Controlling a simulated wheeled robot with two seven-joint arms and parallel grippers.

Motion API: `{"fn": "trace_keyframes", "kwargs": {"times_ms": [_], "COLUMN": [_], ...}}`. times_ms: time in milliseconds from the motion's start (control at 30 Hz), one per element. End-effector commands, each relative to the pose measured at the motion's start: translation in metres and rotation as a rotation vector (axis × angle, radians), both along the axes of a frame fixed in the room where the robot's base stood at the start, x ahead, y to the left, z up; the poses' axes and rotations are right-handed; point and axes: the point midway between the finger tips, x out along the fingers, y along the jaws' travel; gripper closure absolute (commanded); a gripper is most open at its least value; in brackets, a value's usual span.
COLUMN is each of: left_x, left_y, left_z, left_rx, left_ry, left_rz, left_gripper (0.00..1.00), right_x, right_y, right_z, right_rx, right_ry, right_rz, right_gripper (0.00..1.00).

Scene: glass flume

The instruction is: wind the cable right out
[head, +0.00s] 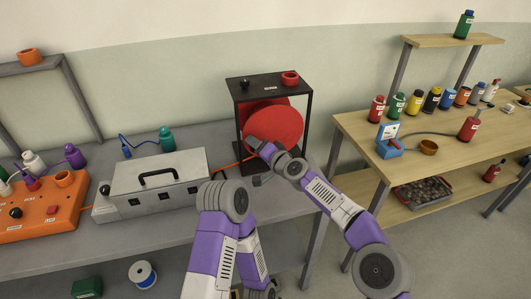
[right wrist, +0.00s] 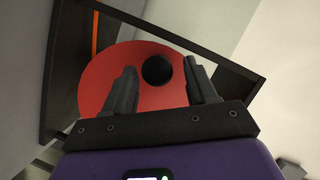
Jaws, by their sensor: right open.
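A red reel (head: 283,121) stands in a dark frame (head: 308,110) at the right end of the grey bench. In the right wrist view the red disc (right wrist: 100,85) fills the middle, with a round black knob (right wrist: 157,70) on its face. An orange cable (head: 230,161) runs from the frame leftwards towards a grey case; an orange strip (right wrist: 95,35) also shows at the upper left of the wrist view. My right gripper (right wrist: 161,80) is open in front of the disc, and the knob shows between its fingers. Contact cannot be told. My left gripper is not visible.
The grey case (head: 155,190) with a black handle and an orange control box (head: 40,215) stand on the grey bench (head: 155,243). A wooden table (head: 445,160) with several bottles is at the right. A white-and-blue spool (head: 142,274) lies below the bench.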

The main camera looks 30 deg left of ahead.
Motion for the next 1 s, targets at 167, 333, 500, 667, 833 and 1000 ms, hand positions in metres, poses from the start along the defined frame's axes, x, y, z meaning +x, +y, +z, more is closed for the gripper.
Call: {"fn": "trace_keyframes", "kwargs": {"times_ms": [167, 333, 500, 667, 833, 1000], "left_x": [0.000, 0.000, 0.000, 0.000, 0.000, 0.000], "left_y": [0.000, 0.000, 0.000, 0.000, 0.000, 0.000], "left_z": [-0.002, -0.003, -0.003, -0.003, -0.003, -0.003], "left_rx": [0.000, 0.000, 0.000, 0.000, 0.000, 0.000], "left_ry": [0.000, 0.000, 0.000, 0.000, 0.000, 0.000], "left_rz": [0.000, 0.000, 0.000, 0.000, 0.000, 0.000], "left_gripper": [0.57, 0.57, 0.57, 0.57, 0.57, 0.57], "right_x": [-0.008, -0.015, -0.020, -0.021, -0.021, -0.021], "right_y": [-0.019, -0.035, -0.043, -0.044, -0.044, -0.044], "right_z": [0.005, 0.009, 0.011, 0.012, 0.012, 0.012], "right_rx": [0.001, 0.002, 0.002, 0.002, 0.002, 0.002], "right_ry": [0.000, -0.001, -0.002, -0.001, -0.001, -0.001], "right_rz": [-0.002, -0.002, -0.003, -0.002, -0.002, -0.002], "right_gripper": [0.43, 0.43, 0.43, 0.43, 0.43, 0.43]}}
